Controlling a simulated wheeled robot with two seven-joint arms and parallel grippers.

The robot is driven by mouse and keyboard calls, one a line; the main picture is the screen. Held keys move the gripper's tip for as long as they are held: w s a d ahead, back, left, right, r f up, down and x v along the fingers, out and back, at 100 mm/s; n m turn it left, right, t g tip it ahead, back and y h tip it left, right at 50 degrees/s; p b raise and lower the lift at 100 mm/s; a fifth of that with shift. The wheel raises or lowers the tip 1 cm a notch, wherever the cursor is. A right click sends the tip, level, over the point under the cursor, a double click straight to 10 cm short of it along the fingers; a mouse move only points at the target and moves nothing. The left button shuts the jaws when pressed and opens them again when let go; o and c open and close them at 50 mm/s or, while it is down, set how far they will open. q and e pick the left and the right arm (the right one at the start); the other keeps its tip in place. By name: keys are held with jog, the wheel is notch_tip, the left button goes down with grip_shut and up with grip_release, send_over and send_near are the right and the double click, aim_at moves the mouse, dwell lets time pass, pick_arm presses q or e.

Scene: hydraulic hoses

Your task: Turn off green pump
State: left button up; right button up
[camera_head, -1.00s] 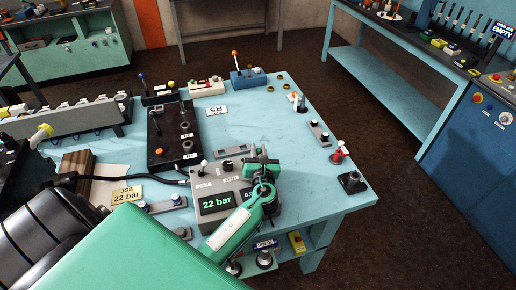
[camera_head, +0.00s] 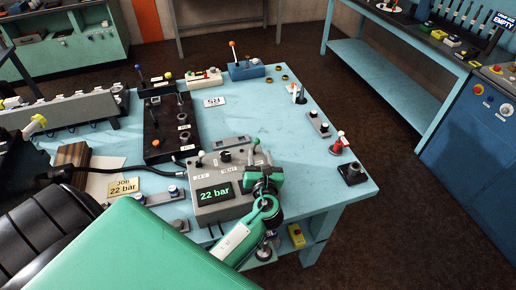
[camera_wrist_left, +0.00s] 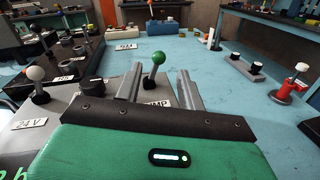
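The green pump lever, a green ball on a dark stem (camera_wrist_left: 154,60), rises from the grey console (camera_head: 207,216), with a partly hidden label ending in "UMP". In the head view its green tip (camera_head: 256,142) shows just beyond my left gripper (camera_head: 260,168). In the left wrist view my left gripper (camera_wrist_left: 158,88) is open, one finger on each side of the lever's lower stem, with gaps visible. The ball stands beyond the fingertips, upright or slightly tilted. The console display (camera_head: 214,193) reads 22 bar. My right gripper is not in view.
On the console stand a white-ball lever (camera_wrist_left: 36,75) marked 24 V and a black knob (camera_wrist_left: 93,90). A black valve block (camera_head: 158,145) stands behind at left. A red-based lever (camera_head: 340,143) and a black fitting (camera_head: 352,172) sit at the table's right edge. The table's middle is clear.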

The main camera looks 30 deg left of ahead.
pick_arm(q)
jog(key=b+v, duration=0.1)
jog(key=v, duration=0.5)
jog(key=shift+f, duration=0.15)
jog(key=shift+s+d, duration=0.2)
jog(key=shift+s, duration=0.1)
